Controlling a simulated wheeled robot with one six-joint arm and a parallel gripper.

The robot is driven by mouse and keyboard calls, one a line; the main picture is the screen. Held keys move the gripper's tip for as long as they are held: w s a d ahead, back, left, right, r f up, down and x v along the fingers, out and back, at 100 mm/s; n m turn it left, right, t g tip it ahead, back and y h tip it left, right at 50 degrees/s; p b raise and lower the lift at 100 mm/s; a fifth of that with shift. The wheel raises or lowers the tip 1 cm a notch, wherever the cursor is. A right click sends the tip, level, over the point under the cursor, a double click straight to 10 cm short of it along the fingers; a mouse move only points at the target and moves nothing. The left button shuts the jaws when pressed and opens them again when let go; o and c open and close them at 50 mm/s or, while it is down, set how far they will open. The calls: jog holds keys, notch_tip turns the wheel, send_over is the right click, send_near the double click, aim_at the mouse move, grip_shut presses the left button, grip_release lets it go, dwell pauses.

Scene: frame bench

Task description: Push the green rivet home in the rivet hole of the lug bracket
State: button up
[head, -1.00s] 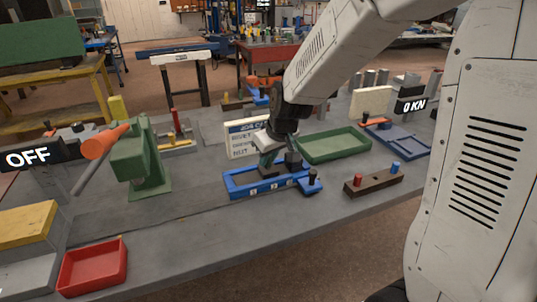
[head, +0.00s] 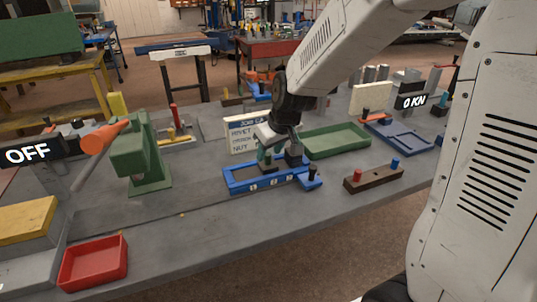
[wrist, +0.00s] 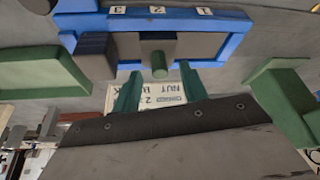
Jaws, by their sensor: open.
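The green rivet (wrist: 159,65) shows in the wrist view as a short cylinder standing out from the grey lug bracket (wrist: 130,46). The bracket sits in the blue fixture (wrist: 235,42), which also shows in the head view (head: 240,188). My gripper (wrist: 160,82) is open. Its two green fingers lie left and right of the rivet in the picture, with a gap on each side. In the head view, my gripper (head: 266,152) is over the fixture's back part. How deep the rivet sits in its hole cannot be told.
A dark block (wrist: 97,57) stands beside the bracket. A green tray (head: 345,143) lies behind the fixture. A brown block with red and blue pegs (head: 372,181) is to its right, and a green press (head: 140,160) to its left. Bare bench lies in front.

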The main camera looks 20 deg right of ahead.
aim_at(275, 173)
jog(key=v, duration=0.5)
jog(key=shift+s+r, duration=0.1)
jog(key=shift+r, duration=0.1)
jog(key=s+d+r+m+g, duration=0.1)
jog(key=s+r, duration=0.2)
jog(key=s, duration=1)
jog(key=s+d+r+m+g+h, duration=0.1)
jog(key=s+r+m, duration=0.1)
jog(key=s, duration=1.2)
jog(key=shift+r+g, duration=0.4)
jog(key=shift+r, duration=0.2)
